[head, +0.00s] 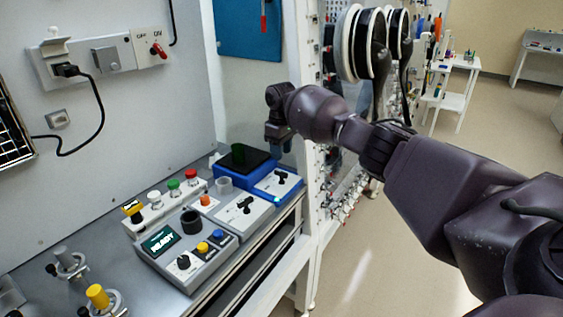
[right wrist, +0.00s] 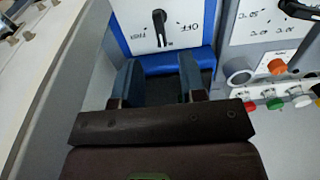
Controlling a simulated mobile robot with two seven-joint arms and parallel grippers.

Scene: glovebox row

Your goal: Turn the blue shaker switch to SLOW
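The blue shaker (head: 245,172) stands at the far right end of the bench in the head view, with a dark platform on top. Its white front panel carries a black lever switch (head: 281,178). In the right wrist view the switch (right wrist: 160,28) points down the picture; OFF is printed to its right, and I cannot read a SLOW label. My right gripper (head: 278,143) hangs above the shaker, near its panel. In the wrist view its two fingers (right wrist: 159,68) are apart with nothing held between them, short of the switch and not touching it. My left gripper is not in view.
A grey device with a black switch (head: 241,206) stands beside the shaker. A READY display unit (head: 187,247) and a row of coloured buttons (head: 173,184) are nearer. A white post (head: 308,150) and black-and-white rings (head: 362,45) stand close to my right arm.

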